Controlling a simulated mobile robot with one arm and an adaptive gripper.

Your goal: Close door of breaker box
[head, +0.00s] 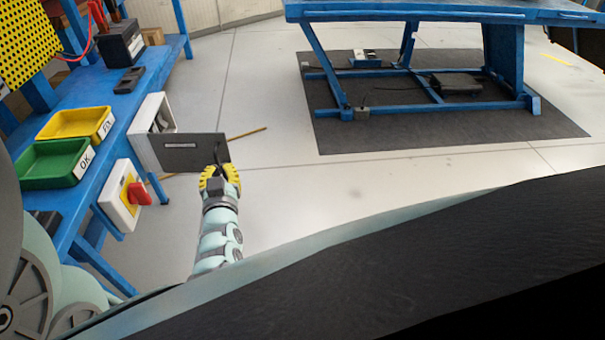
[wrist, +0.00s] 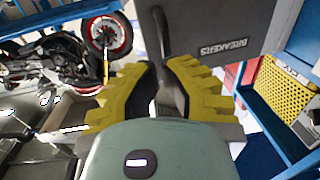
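The breaker box (head: 147,137) is a white box on the side of the blue workbench in the head view. Its dark grey door (head: 190,153) stands open, swung out to the right. In the wrist view the door (wrist: 215,22) fills the top middle and carries a "BREAKERS" label (wrist: 224,47). A dark handle (wrist: 162,35) shows at the door's free edge. My gripper (head: 218,170) has yellow ribbed fingers and is at that free edge. In the wrist view my gripper (wrist: 162,85) has its dark pads close on both sides of the handle. The handle's lower end is hidden between them.
A white box with a red rotary switch (head: 139,194) sits just below the breaker box. Green (head: 29,169) and yellow (head: 96,112) bins stand on the bench. Floor right of my gripper is clear up to a blue lift table (head: 345,112) on a dark mat.

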